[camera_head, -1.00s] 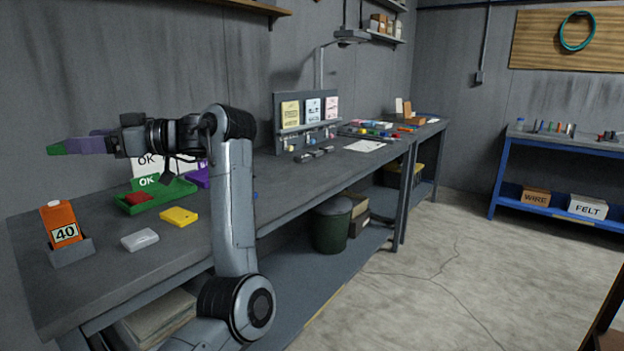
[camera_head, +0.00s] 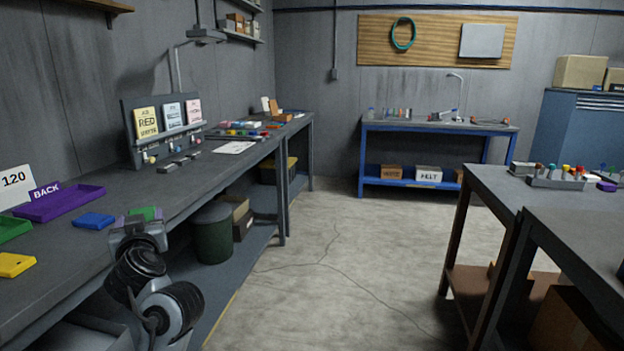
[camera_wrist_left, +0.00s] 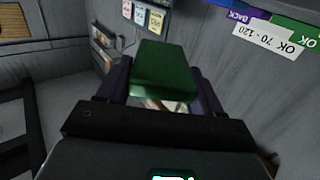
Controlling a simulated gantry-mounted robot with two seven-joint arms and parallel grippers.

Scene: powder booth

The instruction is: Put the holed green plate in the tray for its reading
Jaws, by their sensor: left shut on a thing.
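My left gripper (camera_head: 139,223) is shut on the green plate (camera_head: 145,213), over the front part of the left bench. In the left wrist view the green plate (camera_wrist_left: 163,68) sits between the two dark fingers. No hole shows on its visible faces. A purple tray (camera_head: 62,206) with a BACK sign (camera_head: 46,191) stands on the bench, left of the gripper. A green tray (camera_head: 14,230) is cut off at the left edge, with a white card (camera_head: 14,180) behind it. In the left wrist view the card reads OK 70 - 120 (camera_wrist_left: 270,42). My right gripper is out of view.
A blue plate (camera_head: 94,221) lies between purple tray and gripper; a yellow plate (camera_head: 15,265) is near the bench's front edge. A card rack (camera_head: 163,128) stands farther along. A bin (camera_head: 212,233) is under the bench. The floor (camera_head: 335,240) between benches is clear; another bench (camera_head: 500,190) stands right.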

